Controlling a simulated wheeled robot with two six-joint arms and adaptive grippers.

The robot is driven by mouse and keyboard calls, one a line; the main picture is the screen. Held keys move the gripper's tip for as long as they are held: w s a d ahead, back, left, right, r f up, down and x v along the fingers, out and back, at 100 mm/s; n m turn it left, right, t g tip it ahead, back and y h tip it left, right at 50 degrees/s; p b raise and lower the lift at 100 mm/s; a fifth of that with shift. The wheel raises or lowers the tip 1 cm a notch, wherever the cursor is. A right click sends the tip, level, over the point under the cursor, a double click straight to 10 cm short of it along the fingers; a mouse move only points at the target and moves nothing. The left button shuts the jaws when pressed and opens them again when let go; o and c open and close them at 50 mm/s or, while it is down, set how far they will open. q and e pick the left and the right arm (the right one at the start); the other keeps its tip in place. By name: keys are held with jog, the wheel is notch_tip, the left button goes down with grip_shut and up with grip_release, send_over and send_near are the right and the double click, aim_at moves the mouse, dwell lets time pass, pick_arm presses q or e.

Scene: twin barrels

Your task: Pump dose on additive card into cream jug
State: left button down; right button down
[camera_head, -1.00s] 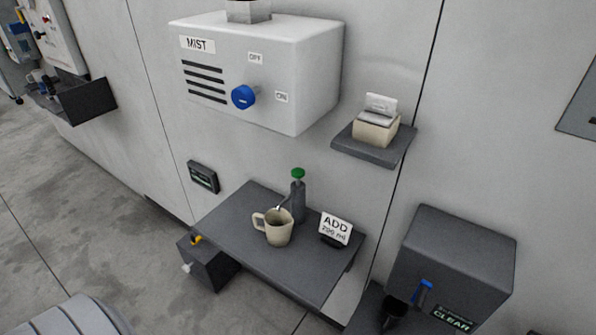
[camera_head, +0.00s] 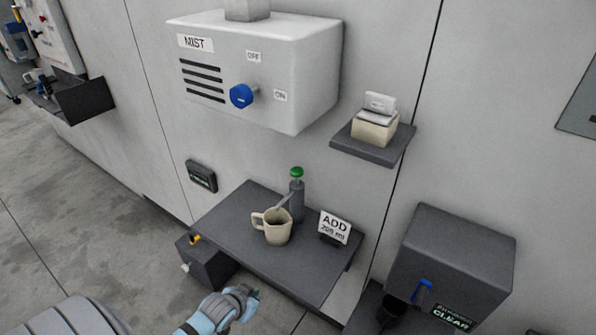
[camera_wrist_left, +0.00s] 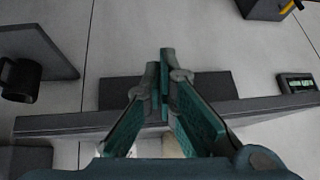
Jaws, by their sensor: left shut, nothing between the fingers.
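The cream jug (camera_head: 277,231) stands upright on the dark grey shelf (camera_head: 252,252), its handle to the left. A dark pump bottle with a green top (camera_head: 297,192) stands behind it, and its spout reaches over the jug's mouth. The white additive card (camera_head: 334,227) stands to the right and reads "ADD 200 ml"; the number is small. My left gripper (camera_head: 250,296) is in front of and below the shelf's front edge, apart from the jug and pump. In the left wrist view its fingers (camera_wrist_left: 165,85) are closed together and empty. My right gripper is not in view.
The white MIST box (camera_head: 255,75) with a blue knob hangs above. A small shelf (camera_head: 372,152) holds a cream box with cards. A dark dispenser (camera_head: 452,265) with a blue lever stands at right. A dark box with a yellow tap (camera_head: 205,262) sits at the shelf's left.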

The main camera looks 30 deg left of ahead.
pick_arm(q)
jog(key=w+a+r+t, duration=0.1)
jog(key=w+r+t, duration=0.1)
jog(key=w+r, duration=0.4)
jog(key=w+a+r+t+h, duration=0.1)
jog(key=w+r+t, duration=0.2)
jog(key=r, duration=1.3)
jog(key=w+a+r+t+h, duration=0.1)
jog(key=w+r+t, duration=0.2)
jog(key=w+r, duration=0.5)
notch_tip(320, 180, up, 4)
jog(key=shift+w+a+f+m, duration=0.15)
jog(key=shift+w+a+m, duration=0.15)
jog(key=shift+a+m, duration=0.1)
jog(key=b, duration=0.2)
send_over(295, 175)
notch_tip(295, 175, down, 3)
notch_tip(295, 175, down, 3)
jog(key=shift+w+f, duration=0.1)
jog(key=shift+f, duration=0.2)
